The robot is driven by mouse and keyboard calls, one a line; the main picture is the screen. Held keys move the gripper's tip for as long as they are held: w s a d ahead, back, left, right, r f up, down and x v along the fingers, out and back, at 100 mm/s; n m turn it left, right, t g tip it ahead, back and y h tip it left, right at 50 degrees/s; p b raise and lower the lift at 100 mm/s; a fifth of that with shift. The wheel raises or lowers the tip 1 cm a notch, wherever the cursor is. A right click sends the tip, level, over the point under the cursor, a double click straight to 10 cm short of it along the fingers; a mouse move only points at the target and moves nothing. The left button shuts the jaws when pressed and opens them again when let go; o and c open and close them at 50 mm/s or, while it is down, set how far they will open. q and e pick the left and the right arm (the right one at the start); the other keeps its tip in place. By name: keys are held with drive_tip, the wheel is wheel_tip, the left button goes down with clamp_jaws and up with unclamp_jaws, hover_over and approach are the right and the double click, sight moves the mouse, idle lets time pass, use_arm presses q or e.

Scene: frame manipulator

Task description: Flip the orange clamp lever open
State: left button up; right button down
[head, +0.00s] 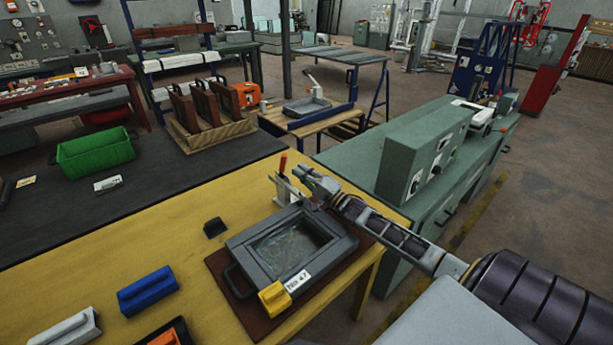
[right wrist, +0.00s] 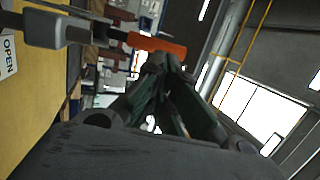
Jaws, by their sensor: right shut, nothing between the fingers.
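The orange clamp lever (head: 283,163) stands upright on the clamp at the far edge of the grey frame (head: 240,246) on the yellow table. In the right wrist view the orange lever (right wrist: 157,45) lies across the picture, attached to a grey clamp arm (right wrist: 80,32). My right gripper (head: 303,182) is beside the clamp, just right of the lever and lower than its orange tip. In the right wrist view its fingers (right wrist: 158,72) are closed and empty, close to the lever; I cannot tell whether they touch it. My left gripper is not in view.
The frame sits on a brown board (head: 216,262) with a yellow block (head: 274,298) at its near corner. A small black block (head: 215,227) and a blue block (head: 148,290) lie to the left. A green cabinet (head: 425,155) stands behind my right arm. An OPEN label (right wrist: 8,55) shows in the right wrist view.

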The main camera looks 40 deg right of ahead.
sight(283, 166)
drive_tip(key=shift+x, duration=1.6)
use_arm(q)
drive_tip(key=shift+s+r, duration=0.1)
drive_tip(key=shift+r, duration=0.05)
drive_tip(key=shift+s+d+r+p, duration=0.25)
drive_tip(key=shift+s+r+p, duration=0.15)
drive_tip(key=shift+p, duration=0.3)
use_arm(e)
drive_tip(key=shift+w+r+g, duration=0.15)
drive_tip(key=shift+r+g, duration=0.05)
drive_tip(key=shift+g, duration=0.1)
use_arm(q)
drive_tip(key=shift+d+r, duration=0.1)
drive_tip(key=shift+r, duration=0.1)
